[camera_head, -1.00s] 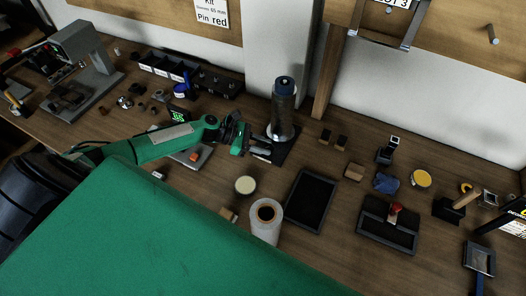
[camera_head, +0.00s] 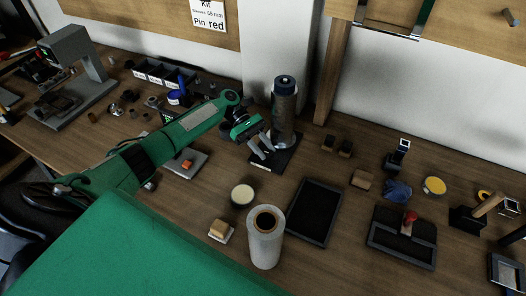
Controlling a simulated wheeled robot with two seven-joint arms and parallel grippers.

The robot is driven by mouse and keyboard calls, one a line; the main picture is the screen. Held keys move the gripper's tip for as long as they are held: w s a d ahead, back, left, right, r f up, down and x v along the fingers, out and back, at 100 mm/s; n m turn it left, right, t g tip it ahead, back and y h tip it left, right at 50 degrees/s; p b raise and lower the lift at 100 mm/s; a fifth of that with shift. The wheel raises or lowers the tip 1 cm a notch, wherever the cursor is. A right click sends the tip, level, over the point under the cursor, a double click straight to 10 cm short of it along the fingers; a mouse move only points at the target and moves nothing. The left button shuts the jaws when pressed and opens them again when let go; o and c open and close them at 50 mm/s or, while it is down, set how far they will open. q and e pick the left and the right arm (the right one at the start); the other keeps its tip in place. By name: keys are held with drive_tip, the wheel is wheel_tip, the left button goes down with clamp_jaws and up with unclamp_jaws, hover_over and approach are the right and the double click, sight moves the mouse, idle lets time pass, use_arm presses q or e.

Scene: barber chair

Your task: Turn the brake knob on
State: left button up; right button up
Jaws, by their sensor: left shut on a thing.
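A tall dark spool (camera_head: 285,115) with a blue-grey cap stands upright on a dark base plate (camera_head: 287,157) near the back wall. My left arm comes in from the left, and its green gripper (camera_head: 263,150) is at the lower left side of the spool, just above the plate. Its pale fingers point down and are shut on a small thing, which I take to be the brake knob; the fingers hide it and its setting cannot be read. My right gripper is not in view.
A white roll (camera_head: 264,248) stands in front, beside a round pale tin (camera_head: 242,195) and a black tray (camera_head: 314,212). A grey plate with an orange button (camera_head: 186,164) lies under my left arm. A dark tray with a red-topped handle (camera_head: 402,240) is at the right.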

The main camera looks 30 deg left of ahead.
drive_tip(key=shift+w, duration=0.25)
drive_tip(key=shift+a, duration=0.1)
use_arm(q)
drive_tip(key=o, duration=0.9)
drive_tip(key=shift+d, duration=0.1)
drive_tip(key=shift+o, duration=0.2)
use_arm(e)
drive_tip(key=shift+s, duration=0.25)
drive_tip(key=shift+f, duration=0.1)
use_arm(q)
drive_tip(key=shift+w+a, duration=0.1)
drive_tip(key=shift+a, duration=0.15)
drive_tip(key=b+v, duration=0.1)
drive_tip(key=v, duration=0.2)
drive_tip(key=b+v, duration=0.1)
drive_tip(key=v, duration=0.3)
drive_tip(key=b+v, duration=0.1)
drive_tip(key=v, duration=0.3)
drive_tip(key=shift+w+r, duration=0.2)
drive_tip(key=shift+w, duration=0.15)
drive_tip(key=shift+b+v, duration=0.3)
drive_tip(key=shift+v, duration=0.7)
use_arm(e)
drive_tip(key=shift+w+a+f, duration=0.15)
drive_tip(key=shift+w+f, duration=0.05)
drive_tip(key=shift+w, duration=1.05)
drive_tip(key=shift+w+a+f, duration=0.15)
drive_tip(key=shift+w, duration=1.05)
